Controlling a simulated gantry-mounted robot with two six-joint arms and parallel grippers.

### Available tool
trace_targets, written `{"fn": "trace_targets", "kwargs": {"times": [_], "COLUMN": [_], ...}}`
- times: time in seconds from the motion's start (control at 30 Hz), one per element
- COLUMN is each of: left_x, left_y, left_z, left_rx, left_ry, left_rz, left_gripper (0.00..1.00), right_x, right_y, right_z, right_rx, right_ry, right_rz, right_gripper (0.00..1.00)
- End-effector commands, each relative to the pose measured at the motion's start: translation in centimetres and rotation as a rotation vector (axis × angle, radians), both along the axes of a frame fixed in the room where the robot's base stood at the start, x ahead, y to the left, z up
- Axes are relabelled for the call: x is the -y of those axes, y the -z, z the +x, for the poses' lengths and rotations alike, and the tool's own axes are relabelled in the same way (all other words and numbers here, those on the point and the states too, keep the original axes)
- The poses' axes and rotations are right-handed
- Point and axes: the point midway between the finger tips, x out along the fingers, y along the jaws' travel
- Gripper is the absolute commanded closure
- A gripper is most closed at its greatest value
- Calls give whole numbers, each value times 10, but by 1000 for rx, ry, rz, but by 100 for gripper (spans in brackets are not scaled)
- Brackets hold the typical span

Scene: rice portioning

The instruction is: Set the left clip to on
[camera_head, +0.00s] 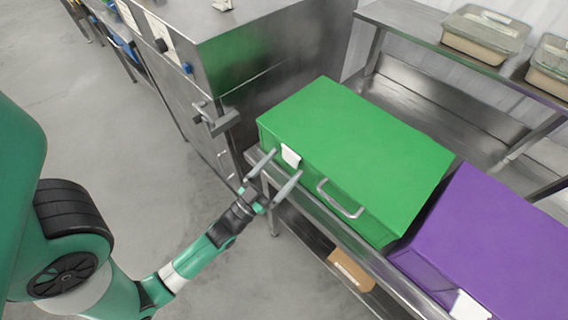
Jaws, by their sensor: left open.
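A green box (350,150) with a closed lid stands on a metal table. A white clip (290,156) sits on its front face, near the left corner. A grey handle (340,199) is on the same face, to the right of the clip. My left gripper (285,163) is open, with its two fingers pointing at the front face, one on each side of the clip in the picture. I cannot tell whether the fingers touch the clip or the box. The gripper looks empty. My right gripper is not in view.
A purple box (495,240) with a white clip (468,306) stands close on the right. A steel cabinet (225,60) with a handle stands behind on the left. Lidded clear containers (485,35) sit on a shelf at the back right. Floor on the left is open.

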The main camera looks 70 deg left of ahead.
Motion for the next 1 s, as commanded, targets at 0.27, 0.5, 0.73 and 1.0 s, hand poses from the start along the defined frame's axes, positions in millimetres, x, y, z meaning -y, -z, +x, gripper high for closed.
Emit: {"fn": "trace_targets", "kwargs": {"times": [0.27,0.5,0.73,1.0], "left_x": [25,40,43,43], "left_y": [25,37,38,38], "left_z": [-54,-86,-89,-89], "left_rx": [-6,-1,-1,-1], "left_ry": [-2,-3,0,0], "left_rz": [-4,-2,0,0], "left_gripper": [0,0,0,0], "right_x": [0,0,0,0], "right_y": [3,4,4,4], "right_z": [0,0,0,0], "right_rx": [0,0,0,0], "right_ry": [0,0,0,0], "right_rz": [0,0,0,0], "right_gripper": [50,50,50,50]}}
